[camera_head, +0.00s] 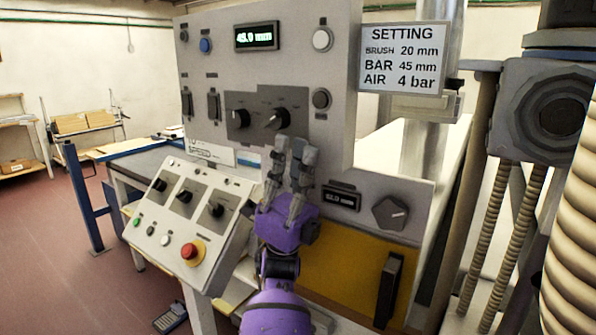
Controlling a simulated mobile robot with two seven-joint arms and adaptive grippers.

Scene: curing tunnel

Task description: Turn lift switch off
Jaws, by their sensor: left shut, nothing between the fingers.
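The grey upright control panel (343,128) fills the middle of the view. Two black rotary switches sit on its darker plate, a left one (238,119) and a right one (278,118). Their labels are too small to read, so I cannot tell which is the lift switch. My left gripper (293,149), purple with grey fingers, points up just below the right rotary switch. Its fingers are shut with nothing between them. I cannot tell whether the fingertips touch the panel. My right gripper is out of view.
A sloped box (225,237) at lower left carries several black knobs and a red emergency button (190,251). A display (257,36) reads about 45.0 mm. A setting sign (403,58) hangs right. Below are a grey knob (390,212) and a yellow door (338,278).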

